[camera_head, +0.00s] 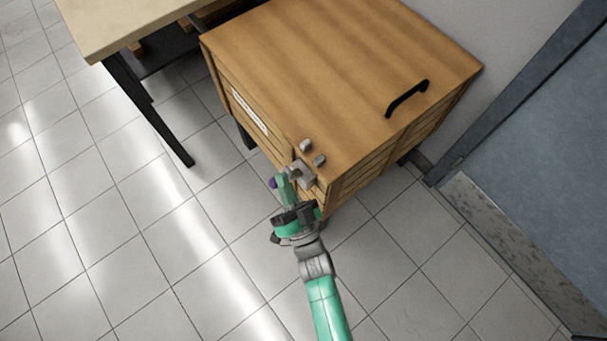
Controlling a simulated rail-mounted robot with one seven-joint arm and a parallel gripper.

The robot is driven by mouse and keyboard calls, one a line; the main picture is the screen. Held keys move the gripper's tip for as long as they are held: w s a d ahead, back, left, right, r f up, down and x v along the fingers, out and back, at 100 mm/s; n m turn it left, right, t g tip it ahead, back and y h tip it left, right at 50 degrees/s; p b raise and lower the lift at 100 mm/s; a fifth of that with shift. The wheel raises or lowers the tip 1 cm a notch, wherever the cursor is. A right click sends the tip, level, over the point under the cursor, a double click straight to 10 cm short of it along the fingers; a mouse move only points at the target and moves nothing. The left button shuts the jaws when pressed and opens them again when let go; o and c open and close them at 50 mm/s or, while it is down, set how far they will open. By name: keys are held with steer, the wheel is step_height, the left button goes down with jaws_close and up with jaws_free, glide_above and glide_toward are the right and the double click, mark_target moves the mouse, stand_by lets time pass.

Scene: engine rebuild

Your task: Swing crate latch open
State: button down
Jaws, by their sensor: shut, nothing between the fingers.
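The wooden crate (340,60) stands against the wall, with a slatted front and a black handle (407,98) on its lid. Grey latch hardware (302,173) sits at the crate's front near corner. Two small grey pieces (306,145) show on the lid edge just above it. My gripper (285,183) is shut and empty at the latch, in front of the crate. A small purple knob (273,183) shows just left of the fingers. My gripper partly hides the latch, and I cannot tell whether they touch.
A table (115,22) with dark legs stands at the upper left. A blue-grey door (540,150) and its frame are at the right. The tiled floor (150,240) is open at the left and front. A white label (250,112) is on the crate front.

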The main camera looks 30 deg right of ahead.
steer(key=shift+a+f, duration=0.4)
steer(key=shift+f, duration=0.05)
stand_by(0.5)
steer(key=d+b+v, duration=0.1)
steer(key=b+v, duration=0.1)
steer(key=v, duration=0.8)
steer(key=shift+f, duration=0.25)
